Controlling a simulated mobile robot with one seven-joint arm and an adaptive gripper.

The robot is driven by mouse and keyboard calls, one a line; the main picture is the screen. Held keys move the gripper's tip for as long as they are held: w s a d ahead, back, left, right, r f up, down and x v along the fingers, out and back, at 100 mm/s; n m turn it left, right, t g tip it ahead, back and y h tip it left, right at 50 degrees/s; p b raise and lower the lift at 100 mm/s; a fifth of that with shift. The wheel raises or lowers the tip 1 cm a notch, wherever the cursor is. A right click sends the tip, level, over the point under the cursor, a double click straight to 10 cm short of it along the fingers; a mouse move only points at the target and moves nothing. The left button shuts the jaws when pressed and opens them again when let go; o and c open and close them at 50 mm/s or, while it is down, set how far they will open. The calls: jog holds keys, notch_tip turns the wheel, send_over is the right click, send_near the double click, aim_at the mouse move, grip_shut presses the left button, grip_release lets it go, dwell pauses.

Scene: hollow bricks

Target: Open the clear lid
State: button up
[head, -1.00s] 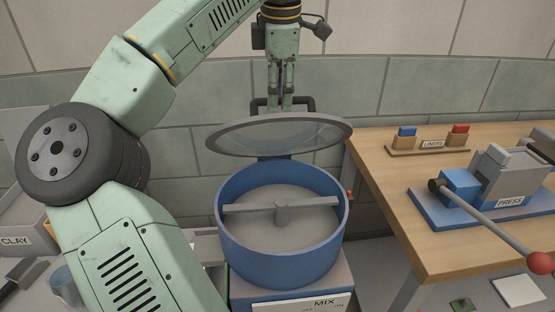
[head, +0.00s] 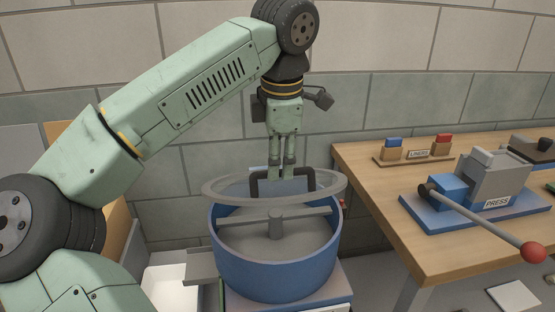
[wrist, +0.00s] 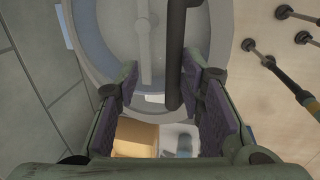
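The clear lid (head: 215,187), a grey ring around a see-through disc, sits tilted above the blue mixing bowl (head: 275,268). Its near edge is clear of the bowl's front rim, and the bowl's inside shows below it. The dark handle (head: 312,180) stands on the lid. My gripper (head: 282,176) points down at the handle. In the wrist view, my fingers (wrist: 160,98) are apart, with the dark handle bar (wrist: 175,55) reaching between them, nearer the right finger. It does not look clamped. The lid ring (wrist: 88,72) shows below the handle there.
A wooden bench (head: 445,250) on the right holds the press (head: 485,180), whose red-knobbed lever (head: 533,253) sticks out in front, and a liner rack (head: 412,157). The tiled wall (head: 400,100) stands close behind the mixer.

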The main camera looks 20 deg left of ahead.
jog(key=shift+r, duration=0.1)
notch_tip(320, 180, up, 12)
jog(key=w+a+p, duration=0.1)
jog(key=w+p, duration=0.1)
jog(key=p, duration=0.1)
jog(key=shift+a+p, duration=0.2)
jog(key=shift+p, duration=0.2)
dwell(0.8)
dwell(0.5)
